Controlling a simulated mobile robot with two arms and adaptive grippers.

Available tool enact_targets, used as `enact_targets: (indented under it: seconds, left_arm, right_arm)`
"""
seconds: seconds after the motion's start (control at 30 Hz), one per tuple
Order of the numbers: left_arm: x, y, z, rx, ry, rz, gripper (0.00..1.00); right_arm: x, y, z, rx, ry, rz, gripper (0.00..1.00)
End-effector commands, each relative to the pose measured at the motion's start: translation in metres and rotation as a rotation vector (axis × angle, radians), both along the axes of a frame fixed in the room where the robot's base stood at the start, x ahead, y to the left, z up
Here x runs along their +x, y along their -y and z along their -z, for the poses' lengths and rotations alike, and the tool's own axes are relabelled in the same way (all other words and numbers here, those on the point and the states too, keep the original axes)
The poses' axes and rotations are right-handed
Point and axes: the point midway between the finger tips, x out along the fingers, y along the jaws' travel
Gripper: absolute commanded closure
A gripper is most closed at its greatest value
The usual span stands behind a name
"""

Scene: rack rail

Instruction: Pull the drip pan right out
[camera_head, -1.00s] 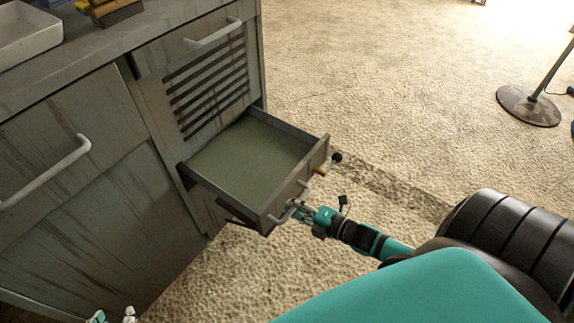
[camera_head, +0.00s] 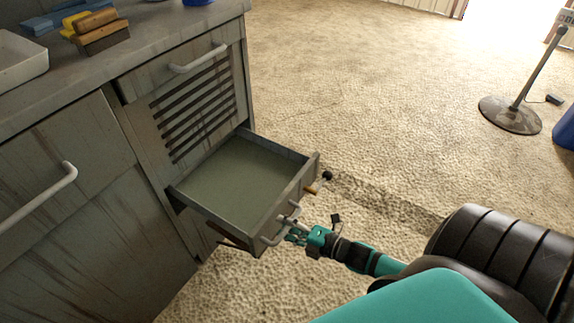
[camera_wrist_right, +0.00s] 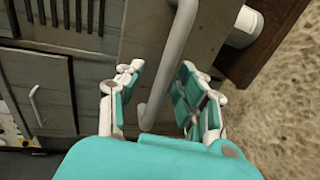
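The drip pan (camera_head: 240,172) is a shallow grey, drawer-like tray standing well out of the cabinet front, its rear end still at the opening. Its front carries a pale bar handle (camera_head: 272,240), which also shows in the right wrist view (camera_wrist_right: 181,40). My right gripper (camera_head: 292,236) is at this handle. In the right wrist view its two fingers (camera_wrist_right: 162,78) stand on either side of the bar, with gaps visible, so it looks open around the handle. My left gripper is not in view.
The worn grey cabinet (camera_head: 75,115) has a louvred panel (camera_head: 200,110) above the pan. A brush (camera_head: 101,32) and white tray (camera_head: 22,58) are on top. A black-tipped fitting (camera_head: 326,177) sticks out at the pan's front. A stand (camera_head: 512,113) is far right; open floor lies between.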

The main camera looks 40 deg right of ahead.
Motion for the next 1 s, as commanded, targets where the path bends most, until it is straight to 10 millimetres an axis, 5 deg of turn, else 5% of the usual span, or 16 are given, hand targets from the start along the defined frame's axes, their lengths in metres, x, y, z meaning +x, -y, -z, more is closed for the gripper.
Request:
enact_targets:
  seconds: [0.23,0.7,1.0]
  left_arm:
    - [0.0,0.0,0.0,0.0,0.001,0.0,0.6]
    - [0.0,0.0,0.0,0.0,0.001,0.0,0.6]
    - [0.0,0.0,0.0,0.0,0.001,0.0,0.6]
  right_arm:
    - [-0.017,0.005,-0.002,0.001,-0.003,0.0,0.64]
    - [-0.099,0.035,-0.021,0.0,-0.003,0.0,0.64]
    - [-0.111,0.04,-0.025,0.0,0.0,0.0,0.64]
